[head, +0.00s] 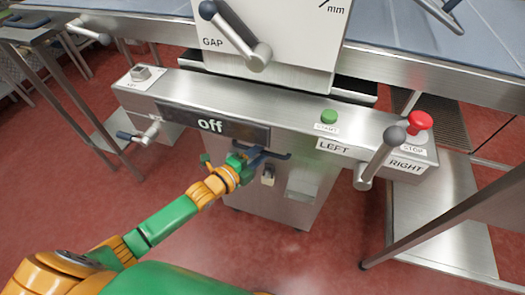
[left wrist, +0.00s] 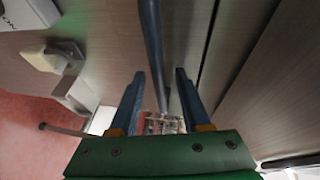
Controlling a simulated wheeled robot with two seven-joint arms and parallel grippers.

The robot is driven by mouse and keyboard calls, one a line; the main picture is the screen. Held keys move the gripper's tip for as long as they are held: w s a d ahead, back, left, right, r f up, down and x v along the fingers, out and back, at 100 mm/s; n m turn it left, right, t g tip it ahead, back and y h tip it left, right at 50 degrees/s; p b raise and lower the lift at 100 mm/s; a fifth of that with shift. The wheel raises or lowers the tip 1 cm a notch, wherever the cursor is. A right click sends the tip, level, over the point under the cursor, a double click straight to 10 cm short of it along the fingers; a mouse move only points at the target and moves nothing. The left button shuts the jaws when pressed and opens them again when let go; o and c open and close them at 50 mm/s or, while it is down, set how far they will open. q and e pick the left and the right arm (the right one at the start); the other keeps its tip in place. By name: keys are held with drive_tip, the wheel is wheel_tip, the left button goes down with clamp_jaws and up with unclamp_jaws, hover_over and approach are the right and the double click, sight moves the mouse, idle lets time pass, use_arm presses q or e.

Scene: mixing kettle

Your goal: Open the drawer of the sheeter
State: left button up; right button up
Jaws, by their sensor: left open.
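The sheeter's metal cabinet front (head: 312,165) stands below the control panel that reads "Off". A dark bar handle (head: 279,156) sits on this front, just under the panel. My left gripper (head: 252,158) is at the handle's left part, with its fingers pointing to the cabinet. In the left wrist view my left gripper (left wrist: 160,73) is open, and the dark handle bar (left wrist: 153,40) runs between its two blue fingers, with gaps on both sides. The drawer shows no opening in the head view; the arm and gripper hide part of its front. My right gripper is not in view.
The control panel (head: 212,124) overhangs the handle. A green start button (head: 329,116), a red stop button (head: 419,121) and a lever (head: 380,158) are to the right. A small latch-like part (head: 268,175) hangs below the handle. Red floor (head: 290,262) in front is clear.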

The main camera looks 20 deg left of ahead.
use_arm(q)
clamp_jaws()
idle(1.3)
